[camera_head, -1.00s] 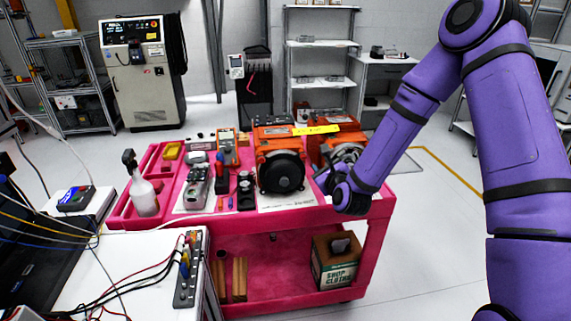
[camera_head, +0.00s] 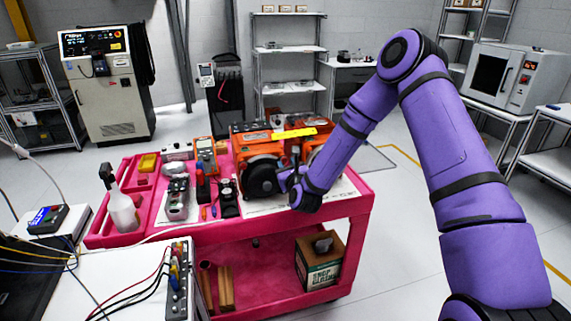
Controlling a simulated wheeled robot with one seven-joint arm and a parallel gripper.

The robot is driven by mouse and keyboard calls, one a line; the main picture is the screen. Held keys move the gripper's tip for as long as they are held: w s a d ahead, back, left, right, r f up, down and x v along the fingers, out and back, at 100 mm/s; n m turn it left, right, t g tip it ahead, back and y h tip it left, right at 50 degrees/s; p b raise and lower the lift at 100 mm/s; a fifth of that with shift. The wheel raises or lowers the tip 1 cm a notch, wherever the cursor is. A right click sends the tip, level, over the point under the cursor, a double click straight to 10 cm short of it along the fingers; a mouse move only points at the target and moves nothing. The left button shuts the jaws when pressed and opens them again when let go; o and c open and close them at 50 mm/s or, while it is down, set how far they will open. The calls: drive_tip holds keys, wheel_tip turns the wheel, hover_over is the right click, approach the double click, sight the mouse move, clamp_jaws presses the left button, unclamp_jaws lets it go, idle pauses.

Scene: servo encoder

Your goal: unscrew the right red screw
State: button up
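Two orange servo motors stand side by side on the pink cart. The left motor (camera_head: 250,146) has a black round face toward me. The right motor (camera_head: 311,148) is partly hidden behind my purple arm and wrist. My gripper (camera_head: 287,180) is at the front of the motors, between the left motor's black face and the right motor. Its fingers are small and dark here, so I cannot tell if they are open or shut, or whether they touch anything. I cannot make out any red screw; the right motor's front is largely covered by my wrist.
The pink cart (camera_head: 345,207) carries a spray bottle (camera_head: 122,211), handheld meters (camera_head: 176,197) and a yellow strip (camera_head: 295,133) across the motors. A shop cloths box (camera_head: 320,265) sits on its lower shelf. A bench with cables (camera_head: 140,285) stands at the front left.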

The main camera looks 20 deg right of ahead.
sight(284, 160)
drive_tip(key=shift+w, duration=1.05)
clamp_jaws()
drive_tip(key=shift+n, duration=0.4)
